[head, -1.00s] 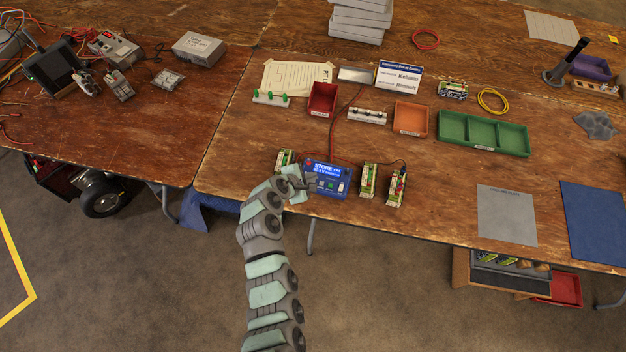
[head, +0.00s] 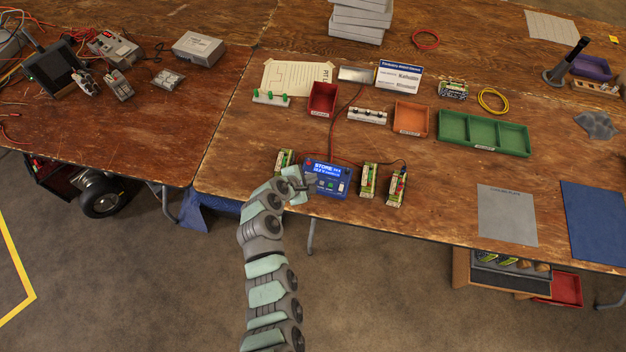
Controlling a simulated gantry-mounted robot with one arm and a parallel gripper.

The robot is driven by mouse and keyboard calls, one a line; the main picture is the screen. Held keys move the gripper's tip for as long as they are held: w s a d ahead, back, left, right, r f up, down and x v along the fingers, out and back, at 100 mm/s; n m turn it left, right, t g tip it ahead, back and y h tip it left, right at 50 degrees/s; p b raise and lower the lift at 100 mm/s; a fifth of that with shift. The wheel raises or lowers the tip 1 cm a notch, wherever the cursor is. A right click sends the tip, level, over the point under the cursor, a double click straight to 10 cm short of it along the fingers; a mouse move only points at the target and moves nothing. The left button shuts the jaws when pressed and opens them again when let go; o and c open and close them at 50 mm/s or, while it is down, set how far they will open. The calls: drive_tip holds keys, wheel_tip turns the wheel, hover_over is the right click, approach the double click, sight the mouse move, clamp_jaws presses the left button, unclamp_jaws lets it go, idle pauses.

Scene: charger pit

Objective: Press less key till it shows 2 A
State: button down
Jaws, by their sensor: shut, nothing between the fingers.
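The blue charger (head: 327,180) sits near the front edge of the right table. Its lit screen (head: 327,169) shows a word like "STORE" on top, with small figures beside and below it that are too small to read surely. Several small buttons (head: 330,184) lie under the screen. My gripper (head: 310,186) is shut and empty at the charger's left front side, over its lower left part. Its fingertips hide the keys there, so I cannot tell whether they touch one. The less key cannot be made out by its label.
Battery packs stand close by the charger: one at left (head: 284,160), two at right (head: 369,180) (head: 397,187). A red cable (head: 332,130) runs back from it. Behind are a red bin (head: 322,99), an orange bin (head: 411,118) and a green tray (head: 484,133).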

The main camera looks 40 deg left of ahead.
drive_tip(key=shift+f, duration=0.1)
idle(0.3)
drive_tip(key=shift+r+p, duration=0.75)
drive_tip(key=shift+p, duration=0.05)
wheel_tip(320, 180, up, 5)
drive_tip(key=p, duration=0.4)
idle(0.7)
